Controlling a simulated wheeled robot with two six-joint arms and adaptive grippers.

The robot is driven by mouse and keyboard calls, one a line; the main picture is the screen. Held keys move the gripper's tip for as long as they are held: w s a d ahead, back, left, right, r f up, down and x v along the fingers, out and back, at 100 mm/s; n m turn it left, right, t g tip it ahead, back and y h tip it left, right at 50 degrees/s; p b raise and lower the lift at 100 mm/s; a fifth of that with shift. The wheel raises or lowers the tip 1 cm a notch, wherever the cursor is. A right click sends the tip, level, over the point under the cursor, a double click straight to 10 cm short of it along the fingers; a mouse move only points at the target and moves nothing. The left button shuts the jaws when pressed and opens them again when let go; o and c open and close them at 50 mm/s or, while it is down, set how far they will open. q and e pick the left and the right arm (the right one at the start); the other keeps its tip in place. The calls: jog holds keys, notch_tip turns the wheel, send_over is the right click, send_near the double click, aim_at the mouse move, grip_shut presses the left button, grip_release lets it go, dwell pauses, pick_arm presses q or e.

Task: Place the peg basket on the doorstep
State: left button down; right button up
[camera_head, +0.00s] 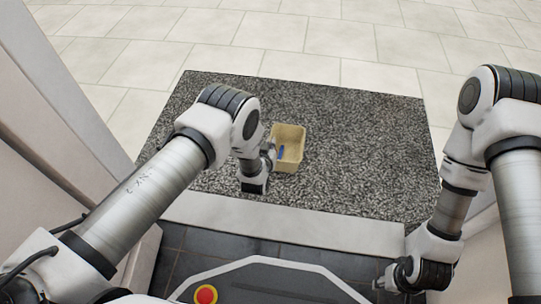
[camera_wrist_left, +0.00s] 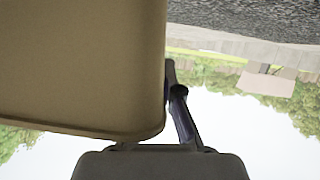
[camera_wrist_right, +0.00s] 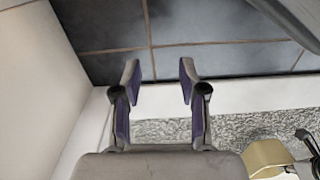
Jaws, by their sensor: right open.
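The peg basket (camera_head: 290,134), a tan open box with something blue inside, is over the speckled grey slab that looks like the doorstep (camera_head: 345,120). I cannot tell whether its base touches the slab. My left gripper (camera_head: 271,150) is at the basket's left wall. In the left wrist view the basket (camera_wrist_left: 80,60) fills the left side, beside one visible finger; the other finger is hidden, and the gripper appears shut on the wall. My right gripper (camera_wrist_right: 158,82) is open and empty, above dark tiles and a pale sill; the basket (camera_wrist_right: 262,158) shows at lower right.
A pale sill (camera_head: 290,225) separates the slab from dark indoor tiles (camera_head: 200,245). Light paving (camera_head: 240,40) lies beyond the slab. A pale door frame (camera_head: 50,110) stands at the left. The slab right of the basket is clear.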

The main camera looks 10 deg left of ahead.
aim_at(286, 150)
pick_arm(q)
jog(key=shift+w, duration=0.25)
notch_tip(286, 150, down, 4)
jog(key=b, duration=0.3)
jog(key=shift+s+a, duration=0.1)
pick_arm(e)
jog(key=f, duration=0.2)
jog(key=w+f, duration=0.1)
jog(key=f, duration=0.1)
jog(key=shift+w, duration=0.1)
pick_arm(q)
jog(key=shift+r, duration=0.3)
pick_arm(e)
jog(key=shift+r, duration=0.25)
pick_arm(q)
jog(key=shift+f, duration=0.2)
pick_arm(e)
jog(key=shift+f, duration=0.15)
pick_arm(q)
jog(key=c, duration=1.3)
grip_release()
jog(key=shift+r, duration=0.1)
